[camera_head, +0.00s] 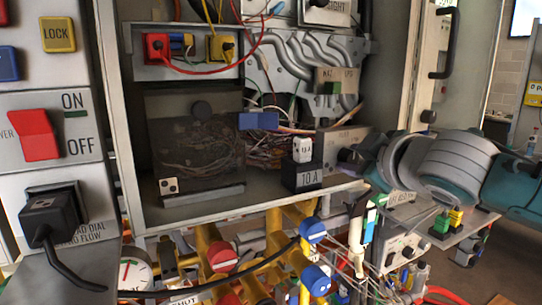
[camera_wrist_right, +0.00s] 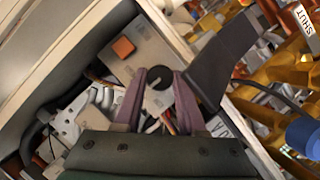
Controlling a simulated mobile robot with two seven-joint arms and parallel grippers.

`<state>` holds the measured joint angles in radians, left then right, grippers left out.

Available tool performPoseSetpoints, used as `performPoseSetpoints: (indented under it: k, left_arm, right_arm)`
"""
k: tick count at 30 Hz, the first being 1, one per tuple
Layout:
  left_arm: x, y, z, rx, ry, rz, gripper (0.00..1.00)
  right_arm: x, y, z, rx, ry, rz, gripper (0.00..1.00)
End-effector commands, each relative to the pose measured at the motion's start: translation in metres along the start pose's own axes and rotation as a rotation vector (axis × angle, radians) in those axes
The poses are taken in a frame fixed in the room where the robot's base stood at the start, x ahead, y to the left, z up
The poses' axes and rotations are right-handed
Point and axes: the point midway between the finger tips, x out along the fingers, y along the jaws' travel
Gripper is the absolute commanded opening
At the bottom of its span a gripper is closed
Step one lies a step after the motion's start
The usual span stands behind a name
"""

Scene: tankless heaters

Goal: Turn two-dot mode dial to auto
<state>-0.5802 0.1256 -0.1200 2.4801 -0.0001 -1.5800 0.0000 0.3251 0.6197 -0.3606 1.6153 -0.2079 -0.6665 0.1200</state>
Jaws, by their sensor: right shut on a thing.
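My right gripper (camera_head: 350,158) reaches in from the right, at a light grey panel (camera_head: 330,143) inside the cabinet. In the right wrist view its fingers (camera_wrist_right: 159,98) stand on either side of a dark round dial (camera_wrist_right: 155,71) on a light plate, and are shut on it. In the head view the fingers hide most of this dial. I cannot read its dots or its setting. A white tag with two dots (camera_head: 168,186) sits low on a dark translucent cover (camera_head: 190,140) to the left. My left gripper is not in view.
Yellow pipes with blue caps (camera_head: 313,229) lie below. A red switch (camera_head: 34,134) and a black plug (camera_head: 50,215) are on the left panel. An orange button (camera_wrist_right: 123,47) is close by.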

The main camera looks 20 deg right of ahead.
Motion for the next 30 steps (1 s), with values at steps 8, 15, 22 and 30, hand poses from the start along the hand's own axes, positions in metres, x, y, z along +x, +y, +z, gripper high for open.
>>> performPoseSetpoints:
  k: [8, 15, 22, 30]
  left_arm:
    - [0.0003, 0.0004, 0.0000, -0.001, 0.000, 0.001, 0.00]
    - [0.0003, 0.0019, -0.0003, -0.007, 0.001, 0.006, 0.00]
    - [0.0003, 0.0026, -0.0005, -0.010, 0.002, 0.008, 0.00]
    - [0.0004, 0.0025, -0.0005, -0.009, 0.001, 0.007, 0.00]
  right_arm:
    - [-0.0001, -0.0001, -0.0005, -0.014, 0.002, 0.006, 0.00]
    - [0.0000, -0.0001, -0.0004, -0.013, 0.002, 0.005, 0.44]
    - [0.0000, -0.0001, -0.0002, -0.012, 0.001, 0.005, 0.69]
    - [-0.0009, -0.0002, 0.0000, -0.012, 0.001, 0.005, 0.69]
